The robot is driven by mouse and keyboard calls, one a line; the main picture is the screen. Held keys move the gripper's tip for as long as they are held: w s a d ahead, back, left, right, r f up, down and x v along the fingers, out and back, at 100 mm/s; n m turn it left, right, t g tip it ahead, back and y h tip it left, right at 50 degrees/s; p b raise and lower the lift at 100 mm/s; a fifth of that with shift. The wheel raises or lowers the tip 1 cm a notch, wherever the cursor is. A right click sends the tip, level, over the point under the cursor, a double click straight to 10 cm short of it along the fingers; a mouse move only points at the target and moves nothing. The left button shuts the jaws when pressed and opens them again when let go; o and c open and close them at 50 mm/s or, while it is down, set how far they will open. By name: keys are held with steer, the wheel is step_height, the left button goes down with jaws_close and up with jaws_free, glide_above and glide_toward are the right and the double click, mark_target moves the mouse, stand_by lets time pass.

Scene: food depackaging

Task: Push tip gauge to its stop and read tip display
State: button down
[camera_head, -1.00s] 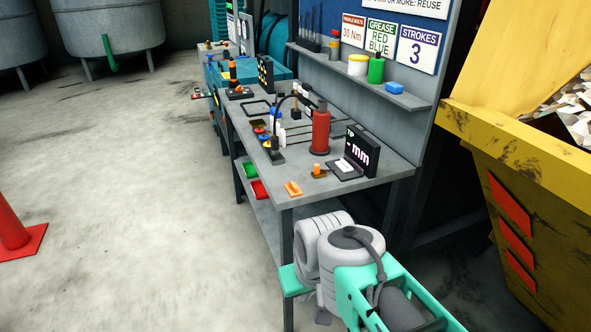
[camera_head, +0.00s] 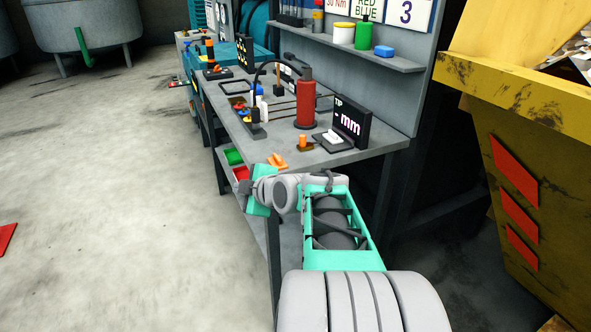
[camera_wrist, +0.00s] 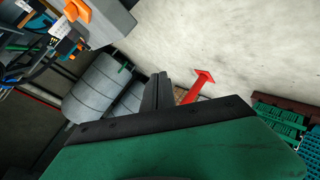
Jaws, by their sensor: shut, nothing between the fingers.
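The tip display (camera_head: 350,121) is a black panel on the bench's right part, lettered "TIP" and "- mm", with no number showing. A low device with a white block (camera_head: 332,137) sits at its foot; it looks like the tip gauge, but I cannot be sure. A small orange knob on a brown base (camera_head: 302,142) stands just left of it. My gripper (camera_head: 244,187) is at the bench's front left, low beside the front edge and apart from the gauge. In the wrist view my fingers (camera_wrist: 157,92) are together and empty.
An orange piece (camera_head: 277,162) lies at the bench's front edge near my wrist. A red cylinder (camera_head: 305,104) stands behind the gauge. Red (camera_head: 241,173) and green (camera_head: 233,156) trays sit below the bench top. A yellow skip (camera_head: 520,100) is at right.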

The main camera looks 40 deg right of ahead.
mark_target(303, 141)
steer(key=s+d+r+n+t+h+b, duration=0.1)
steer(key=s+d+n+t+h+b, duration=0.15)
steer(key=d, duration=0.65)
steer(key=s+d+r+n+t+h+b, duration=0.1)
steer(key=d+n+t+h, duration=0.15)
steer(key=d, duration=0.65)
steer(key=shift+m+y, duration=0.3)
steer(key=shift+m, duration=0.2)
steer(key=x, duration=0.4)
steer(key=p+x, duration=0.1)
steer(key=x, duration=0.3)
steer(key=shift+w+f+p, duration=0.2)
steer(key=shift+f+p, duration=0.05)
steer(key=shift+p, duration=0.05)
steer(key=d, duration=0.3)
steer(key=shift+w+d, duration=0.1)
steer(key=shift+d, duration=0.5)
